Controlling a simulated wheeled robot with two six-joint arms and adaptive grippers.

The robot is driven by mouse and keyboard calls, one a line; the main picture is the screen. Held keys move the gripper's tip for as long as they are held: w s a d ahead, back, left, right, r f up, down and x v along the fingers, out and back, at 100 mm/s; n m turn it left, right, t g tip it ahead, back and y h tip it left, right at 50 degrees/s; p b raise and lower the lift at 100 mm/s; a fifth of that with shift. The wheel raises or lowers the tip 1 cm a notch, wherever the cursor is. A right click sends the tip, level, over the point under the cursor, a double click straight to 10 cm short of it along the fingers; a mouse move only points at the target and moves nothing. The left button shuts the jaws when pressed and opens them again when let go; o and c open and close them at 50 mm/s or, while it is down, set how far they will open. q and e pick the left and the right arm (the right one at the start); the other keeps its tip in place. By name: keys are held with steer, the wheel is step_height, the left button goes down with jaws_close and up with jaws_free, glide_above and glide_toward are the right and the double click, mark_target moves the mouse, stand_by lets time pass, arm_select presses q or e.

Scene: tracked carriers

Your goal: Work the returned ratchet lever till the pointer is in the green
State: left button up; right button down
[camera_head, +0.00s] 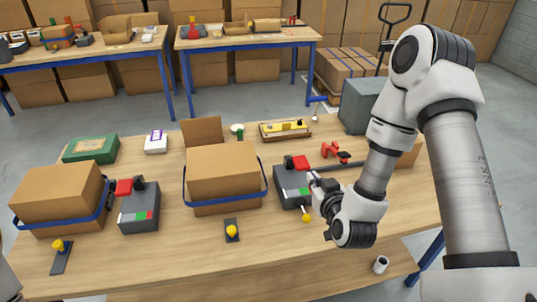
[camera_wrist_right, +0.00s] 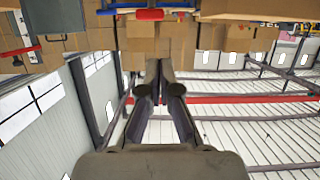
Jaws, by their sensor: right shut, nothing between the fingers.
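Two grey ratchet units stand on the wooden table, each with a red-ended lever and a red, white and green scale. The left unit (camera_head: 139,206) stands beside the left strapped carton; its red lever end (camera_head: 125,187) is at its upper left. The right unit (camera_head: 283,198) stands right of the middle carton, with its red lever end (camera_head: 297,161) on top. My right gripper (camera_head: 313,179) is shut and empty, close to the right unit's right side; contact cannot be told. Its closed fingers also show in the wrist view (camera_wrist_right: 165,75). The pointers are too small to read. My left gripper is out of view.
Cartons with blue straps (camera_head: 60,197) (camera_head: 222,177) flank the left unit. Yellow knobs on dark plates (camera_head: 231,231) stand near the front. Behind are a green box (camera_head: 91,149), a yellow level (camera_head: 285,127) and a red clamp (camera_head: 334,150). The front strip is mostly clear.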

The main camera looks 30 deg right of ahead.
step_height(320, 180, up, 3)
steer(key=d, duration=0.2)
steer(key=p, duration=0.3)
glide_above(295, 162)
steer(key=s, duration=0.5)
step_height(295, 162, down, 2)
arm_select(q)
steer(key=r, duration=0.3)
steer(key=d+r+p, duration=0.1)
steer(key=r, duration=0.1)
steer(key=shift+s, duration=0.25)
arm_select(e)
steer(key=shift+t, duration=0.3)
steer(key=f, duration=0.3)
steer(key=d+f, duration=0.1)
steer(key=shift+w+f, duration=0.4)
